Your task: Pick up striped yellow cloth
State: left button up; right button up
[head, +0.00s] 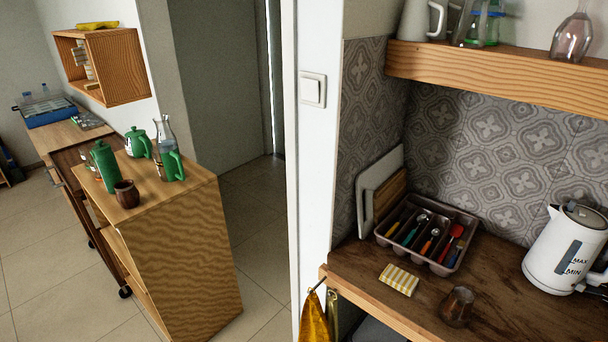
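The striped yellow cloth (399,280) is a small folded block with yellow and white stripes. It lies flat on the dark wooden counter (515,312), in front of the cutlery tray and left of a brown cup. Nothing covers it. A plain yellow-orange cloth (315,318) hangs from the counter's left edge and is cut off by the bottom of the head view. Neither of my grippers shows in the head view.
The cutlery tray (466,222), brown cup (457,306) and white kettle (560,250) stand on the counter. White boards (367,187) lean at the wall. A wooden shelf (500,74) overhangs the back. A wooden cart (185,255) stands left, past the white door frame (318,150).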

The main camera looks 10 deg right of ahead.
aim_at(405, 282)
jog(key=i+j, duration=0.65)
jog(key=j, duration=0.25)
jog(key=j+z, duration=0.1)
jog(key=z, duration=0.3)
jog(key=i+j+z, duration=0.15)
jog(key=z, duration=0.25)
jog(key=j+z, duration=0.1)
jog(key=z, duration=0.3)
